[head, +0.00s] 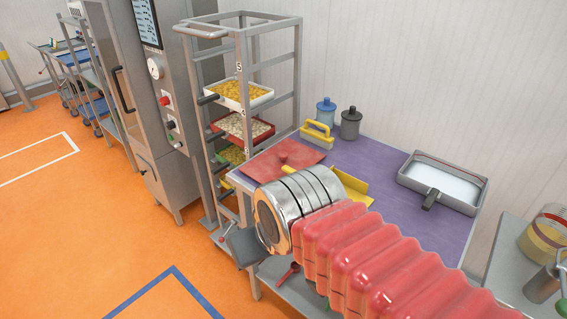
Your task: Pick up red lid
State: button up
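A flat red piece (298,154), which looks like the red lid, lies on the far left part of the purple tabletop (385,170). It has a small raised part near its middle. My arm, in red bellows with a silver wrist, reaches in from the lower right and hides part of the table in front of the lid. The wrist's end is nearer the camera, below the lid in the picture, and looks apart from it. My gripper's fingers cannot be made out clearly there. I see nothing held.
A yellow-handled tool (318,136), a blue canister (326,112) and a dark grey canister (350,124) stand behind the lid. A yellow angled piece (352,184) lies right of it. A metal pan (441,183) is farther right. A tray rack (243,100) stands close at left.

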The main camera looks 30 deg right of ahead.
aim_at(267, 167)
jog(key=u, duration=0.05)
jog(key=i, duration=1)
jog(key=z, duration=0.05)
